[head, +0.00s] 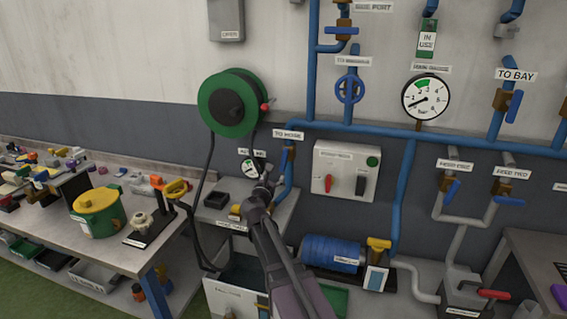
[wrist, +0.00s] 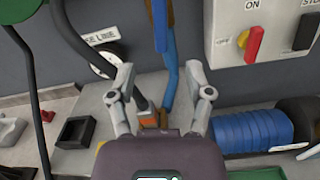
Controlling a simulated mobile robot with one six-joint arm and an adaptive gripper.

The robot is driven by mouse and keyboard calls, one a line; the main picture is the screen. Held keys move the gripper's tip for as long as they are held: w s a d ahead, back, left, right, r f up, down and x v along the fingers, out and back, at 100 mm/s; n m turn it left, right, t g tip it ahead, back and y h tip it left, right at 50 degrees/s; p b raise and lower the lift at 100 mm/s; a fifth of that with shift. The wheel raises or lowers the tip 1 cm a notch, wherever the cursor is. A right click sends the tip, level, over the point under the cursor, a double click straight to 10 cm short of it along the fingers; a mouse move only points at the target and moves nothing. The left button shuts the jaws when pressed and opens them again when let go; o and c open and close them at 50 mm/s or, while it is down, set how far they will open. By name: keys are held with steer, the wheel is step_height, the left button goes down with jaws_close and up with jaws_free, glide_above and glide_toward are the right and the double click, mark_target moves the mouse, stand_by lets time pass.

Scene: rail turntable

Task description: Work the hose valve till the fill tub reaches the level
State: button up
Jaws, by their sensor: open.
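My gripper (head: 265,182) is open and empty just in front of the pipe, below the valve. In the wrist view its fingers (wrist: 160,70) stand apart, with the blue pipe beyond them. The fill tub (head: 232,299) is the white box at the bottom, partly behind my arm; its water level cannot be read.
A green hose reel (head: 218,104) hangs above left, its black hose dropping toward the tub. A small gauge (wrist: 105,62) is left of the pipe. A switch box (head: 345,171) and blue pump (head: 325,252) are at right. A workbench (head: 115,250) stands left.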

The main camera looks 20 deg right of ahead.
mark_target(283, 160)
steer(key=shift+w+d, duration=0.1)
steer(key=x, duration=1.3)
steer(key=shift+w+d, duration=0.2)
steer(key=shift+d, duration=0.05)
jaws_close()
